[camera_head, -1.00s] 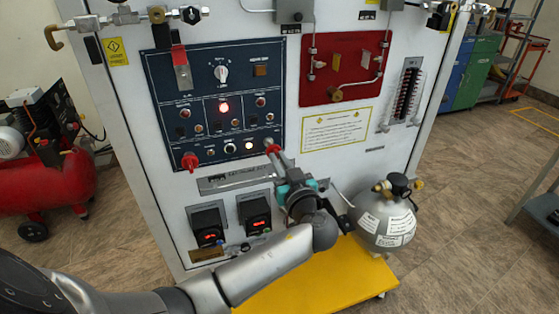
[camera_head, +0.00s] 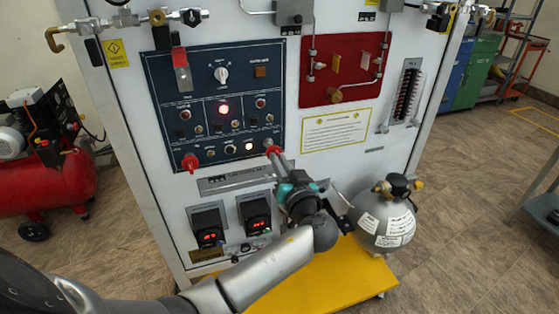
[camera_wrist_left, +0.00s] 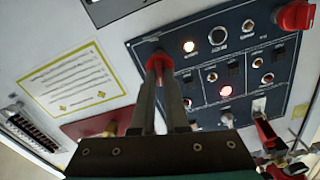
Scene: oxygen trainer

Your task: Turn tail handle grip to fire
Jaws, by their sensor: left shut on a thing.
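A dark blue control panel (camera_head: 225,100) on the grey cabinet carries two red handle grips along its lower edge. My left gripper (camera_head: 272,152) reaches up to the right-hand red handle grip (camera_head: 268,143) and is shut on it. In the left wrist view the red grip (camera_wrist_left: 155,62) sits between the fingertips, partly hidden by them. The left-hand red handle (camera_head: 190,162) is free, and it also shows in the left wrist view (camera_wrist_left: 295,15). The labels beside the grips are too small to read. My right gripper is not in view.
A grey gas bottle (camera_head: 382,218) stands on the yellow base (camera_head: 330,285), right of my left arm. Two small red-lit displays (camera_head: 208,237) sit below the panel. A red plate with piping (camera_head: 345,68) is at upper right. A red compressor (camera_head: 45,180) stands at left.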

